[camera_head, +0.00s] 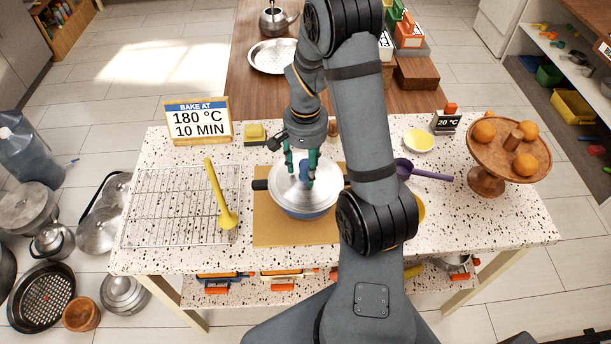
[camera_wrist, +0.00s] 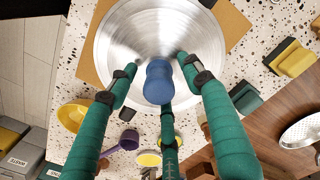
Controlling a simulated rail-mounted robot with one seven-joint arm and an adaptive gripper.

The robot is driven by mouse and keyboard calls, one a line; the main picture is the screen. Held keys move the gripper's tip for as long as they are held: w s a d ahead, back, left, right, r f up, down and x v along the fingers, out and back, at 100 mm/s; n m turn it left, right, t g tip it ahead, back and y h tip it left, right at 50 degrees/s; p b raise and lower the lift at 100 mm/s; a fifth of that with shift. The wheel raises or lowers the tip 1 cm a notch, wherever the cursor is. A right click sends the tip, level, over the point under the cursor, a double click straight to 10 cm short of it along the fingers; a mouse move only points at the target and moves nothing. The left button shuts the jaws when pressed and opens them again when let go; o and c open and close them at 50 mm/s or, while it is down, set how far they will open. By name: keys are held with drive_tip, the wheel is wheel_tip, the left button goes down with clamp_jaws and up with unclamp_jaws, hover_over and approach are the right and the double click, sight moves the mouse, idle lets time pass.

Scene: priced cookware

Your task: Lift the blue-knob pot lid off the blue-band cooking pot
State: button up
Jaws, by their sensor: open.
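The pot lid (camera_head: 288,188) is a silver metal disc lying on the cooking pot, with a blue knob (camera_wrist: 158,82) at its centre. The blue-band cooking pot (camera_head: 301,212) stands on a tan board (camera_head: 262,231), with its dark handle (camera_head: 260,185) to the left. In the wrist view the lid (camera_wrist: 125,45) hides most of the pot. My gripper (camera_head: 302,172) is over the lid with its green fingers pointing down. In the wrist view the fingers are spread around the blue knob, with gaps visible beside it. The gripper is open and holds nothing.
A wire rack (camera_head: 180,215) with a yellow ladle (camera_head: 222,200) lies left of the board. A yellow-and-green block (camera_head: 255,134) sits behind the pot.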

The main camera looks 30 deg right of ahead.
drive_tip(key=c, duration=0.4)
clamp_jaws()
idle(0.4)
